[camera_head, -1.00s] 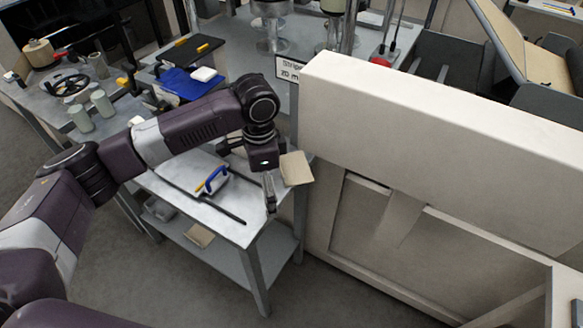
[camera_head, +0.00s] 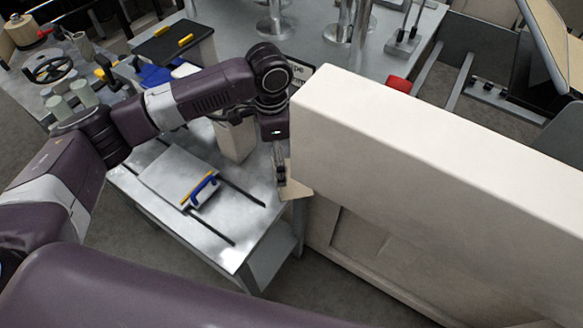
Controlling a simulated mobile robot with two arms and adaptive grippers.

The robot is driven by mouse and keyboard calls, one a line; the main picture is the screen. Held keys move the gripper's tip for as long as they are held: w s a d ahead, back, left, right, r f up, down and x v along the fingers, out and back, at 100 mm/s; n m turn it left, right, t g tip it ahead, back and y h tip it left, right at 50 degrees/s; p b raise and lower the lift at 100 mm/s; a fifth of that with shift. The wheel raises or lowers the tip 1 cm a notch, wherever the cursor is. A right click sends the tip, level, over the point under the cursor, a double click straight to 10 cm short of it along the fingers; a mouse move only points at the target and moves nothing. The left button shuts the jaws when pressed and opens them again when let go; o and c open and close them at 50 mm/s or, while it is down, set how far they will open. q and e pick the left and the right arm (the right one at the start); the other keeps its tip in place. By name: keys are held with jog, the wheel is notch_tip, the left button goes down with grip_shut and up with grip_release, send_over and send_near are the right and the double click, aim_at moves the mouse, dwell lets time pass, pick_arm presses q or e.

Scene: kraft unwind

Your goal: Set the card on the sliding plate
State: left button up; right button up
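The tan card (camera_head: 296,189) is at the fingers of my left gripper (camera_head: 280,167), beside the white cabinet and above the right end of the metal table. The gripper appears shut on the card's edge; the fingers are small and seen from the side. The sliding plate (camera_head: 172,176) is a flat light-grey plate with a blue handle (camera_head: 204,187) and a yellow strip, lying between dark rails on the table. The card is apart from the plate, to its right. My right gripper is not in view.
A tall white cabinet (camera_head: 420,150) stands close to the right of my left gripper. A beige block (camera_head: 236,140) stands on the table behind the plate. The metal table (camera_head: 222,246) has bare surface near its front corner. A dark board (camera_head: 172,45) and green-grey jars (camera_head: 82,92) lie beyond.

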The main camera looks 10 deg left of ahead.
pick_arm(q)
jog(key=f+p, duration=0.1)
jog(key=f, duration=0.1)
jog(key=s+f+p, duration=0.1)
jog(key=shift+d+f, duration=0.1)
jog(key=shift+f, duration=0.3)
jog(key=shift+w+f, duration=0.2)
jog(key=shift+f, duration=1.05)
jog(key=c, duration=0.6)
jog(key=shift+c, duration=0.6)
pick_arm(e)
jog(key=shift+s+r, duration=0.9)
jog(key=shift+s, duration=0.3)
